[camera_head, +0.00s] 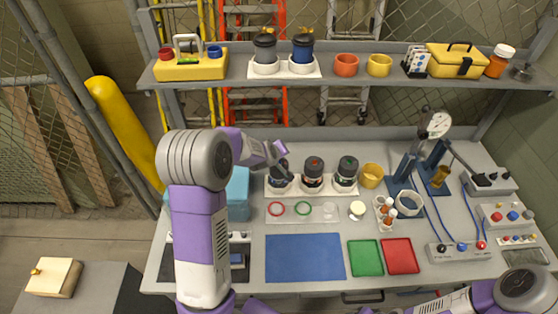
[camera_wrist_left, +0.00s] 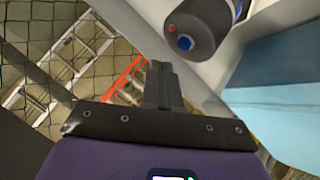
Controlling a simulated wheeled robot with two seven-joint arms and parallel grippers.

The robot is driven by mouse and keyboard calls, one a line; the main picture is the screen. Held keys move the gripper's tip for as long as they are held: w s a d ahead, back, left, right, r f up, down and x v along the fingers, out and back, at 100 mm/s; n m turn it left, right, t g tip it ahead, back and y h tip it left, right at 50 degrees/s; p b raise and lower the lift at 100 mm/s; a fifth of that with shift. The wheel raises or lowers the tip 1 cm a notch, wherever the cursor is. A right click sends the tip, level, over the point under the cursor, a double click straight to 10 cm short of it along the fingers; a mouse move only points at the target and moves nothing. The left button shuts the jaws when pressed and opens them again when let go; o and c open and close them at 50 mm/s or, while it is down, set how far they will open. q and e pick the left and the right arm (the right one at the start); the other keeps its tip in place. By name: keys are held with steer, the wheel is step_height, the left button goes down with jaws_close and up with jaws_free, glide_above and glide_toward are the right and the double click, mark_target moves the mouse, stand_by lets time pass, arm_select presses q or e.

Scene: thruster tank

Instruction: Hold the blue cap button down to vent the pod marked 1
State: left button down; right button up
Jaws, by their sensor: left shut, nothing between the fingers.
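Three dark pods stand in a white rack (camera_head: 262,188) on the bench. The middle pod (camera_head: 313,172) has a red cap button and the right pod (camera_head: 347,171) a green one. I cannot read any pod's number. My left gripper (camera_head: 288,174) is shut and empty, close beside the left pod's top; I cannot tell whether it touches. In the left wrist view its fingers (camera_wrist_left: 163,85) are together, with a dark cylinder (camera_wrist_left: 200,30) beyond them. My right gripper is out of view.
A shelf (camera_head: 400,86) above holds two more pods (camera_head: 265,50), cups and yellow boxes. A light blue box (camera_head: 238,194) stands left of the rack. A pressure gauge stand (camera_head: 437,124) is at right. The blue mat (camera_head: 304,257) is clear.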

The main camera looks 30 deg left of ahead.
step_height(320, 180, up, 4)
steer(key=p, duration=0.3)
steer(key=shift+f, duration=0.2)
